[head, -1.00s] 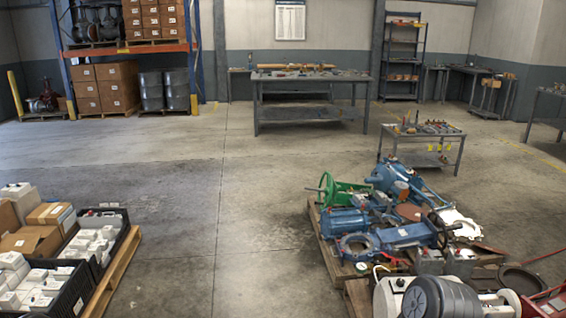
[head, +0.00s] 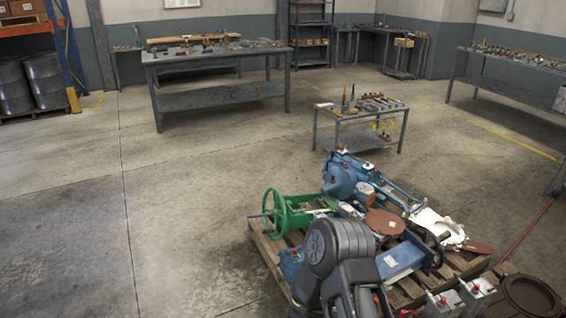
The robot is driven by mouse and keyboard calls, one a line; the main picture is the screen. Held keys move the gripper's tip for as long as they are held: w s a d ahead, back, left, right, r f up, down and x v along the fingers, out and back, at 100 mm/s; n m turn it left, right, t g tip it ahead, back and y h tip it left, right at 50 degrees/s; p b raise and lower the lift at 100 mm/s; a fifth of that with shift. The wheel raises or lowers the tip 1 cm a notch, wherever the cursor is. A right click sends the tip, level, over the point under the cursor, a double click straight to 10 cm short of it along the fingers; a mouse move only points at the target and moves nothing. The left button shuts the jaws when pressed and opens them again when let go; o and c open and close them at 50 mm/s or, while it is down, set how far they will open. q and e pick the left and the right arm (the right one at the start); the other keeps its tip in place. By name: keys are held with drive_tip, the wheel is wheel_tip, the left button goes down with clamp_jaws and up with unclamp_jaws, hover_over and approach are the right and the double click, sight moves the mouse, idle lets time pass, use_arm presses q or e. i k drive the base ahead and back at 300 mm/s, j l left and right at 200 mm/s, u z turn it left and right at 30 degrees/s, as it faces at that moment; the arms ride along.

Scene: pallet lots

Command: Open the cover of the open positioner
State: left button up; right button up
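A wooden pallet (head: 267,254) at the lower right bears blue actuators (head: 340,180), a green handwheel (head: 279,213) and other valve parts. Two grey box-like units with red tops stand at its front, one grey unit (head: 443,304) left of another grey unit (head: 479,293). I cannot tell which item is the open positioner, and I cannot make out its cover. A dark grey arm link of mine rises in front of the pallet and hides part of its load. Neither gripper is in view.
A small tool table (head: 355,118) stands behind the pallet. A long workbench (head: 215,62) is at the back left and another bench (head: 515,60) at the right. A dark round flange (head: 530,296) lies at the lower right. The floor left of the pallet is clear.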

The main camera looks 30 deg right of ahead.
sight(453, 298)
drive_tip(key=i, duration=1.5)
drive_tip(key=z, duration=4.1)
drive_tip(key=i, duration=1)
